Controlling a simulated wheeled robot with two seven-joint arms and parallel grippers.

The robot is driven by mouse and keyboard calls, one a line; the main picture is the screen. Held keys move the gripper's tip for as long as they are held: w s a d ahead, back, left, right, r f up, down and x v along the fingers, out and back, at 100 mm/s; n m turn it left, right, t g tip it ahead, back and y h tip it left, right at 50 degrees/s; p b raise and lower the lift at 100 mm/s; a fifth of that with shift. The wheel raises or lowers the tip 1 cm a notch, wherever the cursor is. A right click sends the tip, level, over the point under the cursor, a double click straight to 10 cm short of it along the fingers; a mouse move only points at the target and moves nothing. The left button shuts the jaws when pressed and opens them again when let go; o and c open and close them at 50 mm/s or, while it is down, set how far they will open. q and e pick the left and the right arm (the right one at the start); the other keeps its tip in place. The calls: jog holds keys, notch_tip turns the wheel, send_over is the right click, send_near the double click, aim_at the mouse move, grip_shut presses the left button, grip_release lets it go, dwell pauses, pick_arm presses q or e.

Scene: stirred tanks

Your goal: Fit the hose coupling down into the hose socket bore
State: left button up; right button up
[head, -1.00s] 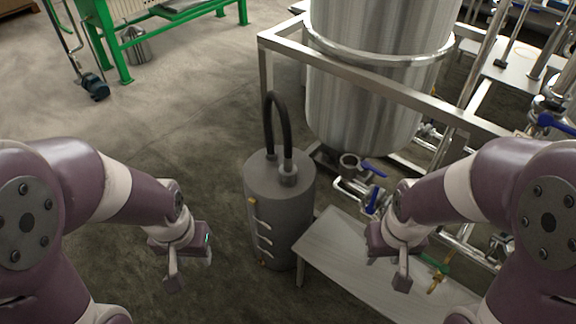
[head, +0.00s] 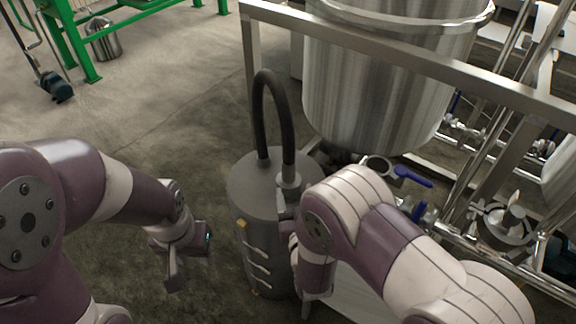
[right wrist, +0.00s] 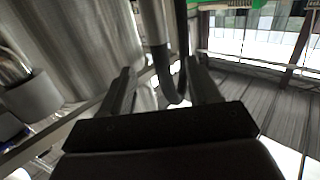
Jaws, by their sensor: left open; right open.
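The hose coupling (head: 289,181) is a grey fitting at the right end of the black arched hose (head: 259,115). It stands upright on top of a grey drum (head: 250,190). My right gripper (head: 287,214) is open close beside the coupling, partly hidden by its own wrist. In the right wrist view the hose (right wrist: 178,92) and a paler fitting above it show between the open fingers (right wrist: 160,88), not gripped. A round metal ring opening (head: 379,167), perhaps the hose socket, lies below the tank; its bore is not clearly seen. My left gripper (head: 189,257) is open and empty, left of the drum.
The steel tank (head: 380,80) and its frame rail (head: 430,70) stand behind the drum. Blue valve handles (head: 413,177) and pipework lie right of the ring. A low bench (head: 355,300) is mostly hidden by my right arm.

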aim_at(290, 160)
jog(key=shift+t, duration=0.3)
jog(key=w, duration=0.4)
jog(key=w+a+r+b, duration=0.1)
jog(key=w, duration=0.7)
jog(key=shift+a+r, duration=0.15)
jog(key=shift+a, duration=0.15)
jog(key=shift+s+r, duration=0.1)
jog(key=shift+c, duration=0.6)
pick_arm(q)
jog(key=shift+s+f, duration=0.4)
jog(key=shift+f, duration=0.25)
pick_arm(e)
grip_shut()
